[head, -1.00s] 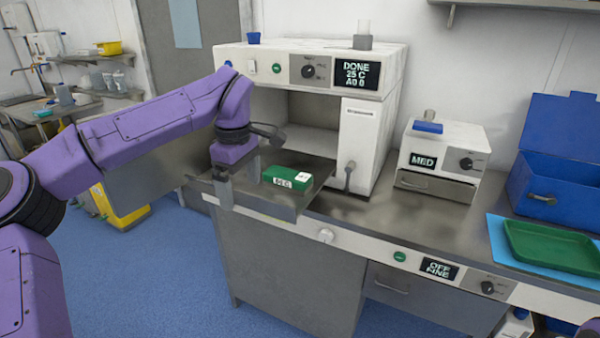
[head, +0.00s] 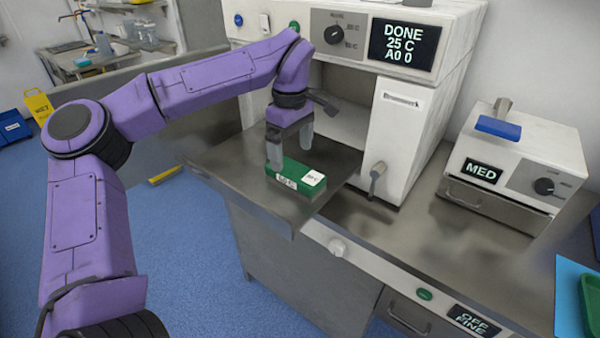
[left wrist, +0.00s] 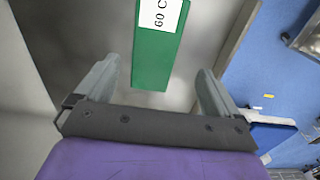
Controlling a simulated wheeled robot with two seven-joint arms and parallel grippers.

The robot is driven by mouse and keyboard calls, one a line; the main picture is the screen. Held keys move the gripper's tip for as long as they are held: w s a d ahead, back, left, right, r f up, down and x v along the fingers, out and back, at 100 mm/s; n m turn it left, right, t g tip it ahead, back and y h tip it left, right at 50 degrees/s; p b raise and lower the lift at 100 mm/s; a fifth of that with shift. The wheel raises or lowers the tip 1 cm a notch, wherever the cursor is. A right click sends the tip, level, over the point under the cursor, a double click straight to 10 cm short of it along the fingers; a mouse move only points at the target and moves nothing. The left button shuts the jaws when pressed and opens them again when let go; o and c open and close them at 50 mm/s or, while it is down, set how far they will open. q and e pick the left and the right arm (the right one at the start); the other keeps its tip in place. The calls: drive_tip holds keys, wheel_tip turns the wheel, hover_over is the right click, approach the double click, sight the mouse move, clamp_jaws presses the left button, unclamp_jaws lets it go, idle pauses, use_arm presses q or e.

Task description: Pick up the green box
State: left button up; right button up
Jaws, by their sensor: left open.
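The green box (head: 288,180) lies on the lowered metal door shelf (head: 245,195) in front of the white machine, with white labels on its top and side. My left gripper (head: 290,152) is open just above and behind the box, its fingers pointing down. In the left wrist view the green box (left wrist: 153,60) lies ahead of the gap between the fingers of my left gripper (left wrist: 157,80), with a "60 C" label on it. The box appears apart from both fingers. My right gripper is not in view.
The white machine (head: 440,60) with its open chamber stands behind the shelf. A handle (head: 377,175) sticks out right of the shelf. A smaller unit marked MED (head: 520,160) stands on the counter at right. Blue floor (head: 190,260) lies below the shelf's left edge.

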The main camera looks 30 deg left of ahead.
sight(295, 170)
use_arm(q)
drive_tip(key=shift+s+f, duration=0.35)
drive_tip(key=shift+f, duration=0.6)
drive_tip(key=f, duration=0.1)
drive_tip(key=w+f, duration=0.1)
drive_tip(key=f, duration=0.1)
drive_tip(key=w+f+p, duration=0.1)
drive_tip(key=shift+d+f, duration=0.15)
drive_tip(key=shift+f, duration=0.25)
drive_tip(key=shift+s+f, duration=0.1)
drive_tip(key=shift+f, duration=0.15)
drive_tip(key=shift+s, duration=0.3)
drive_tip(key=shift+w, duration=0.15)
drive_tip(key=c, duration=1.3)
